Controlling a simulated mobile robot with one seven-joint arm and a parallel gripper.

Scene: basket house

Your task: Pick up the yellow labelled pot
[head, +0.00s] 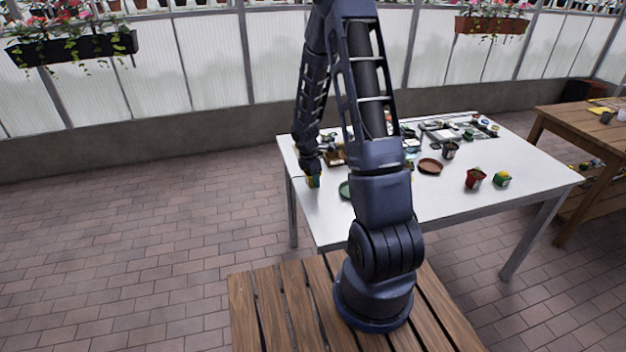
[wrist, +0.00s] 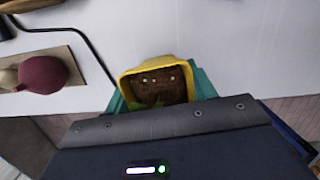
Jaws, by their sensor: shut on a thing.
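A yellow-rimmed pot (wrist: 128,82) filled with brown soil, pale specks and a bit of green sits between the teal fingers of my gripper (wrist: 161,92) in the wrist view. My gripper is shut on this pot, with a finger on each side. In the head view my gripper (head: 312,171) hangs at the left end of the white table, and the pot shows as a small yellow and green patch (head: 314,182) beneath it. Its label is not readable, and I cannot tell whether its base touches the table.
The white table (head: 450,205) holds a red pot (head: 474,179), a green and yellow pot (head: 502,179), a brown saucer (head: 430,166) and clutter at the back. A dark red round object (wrist: 43,73) lies on a board near my gripper.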

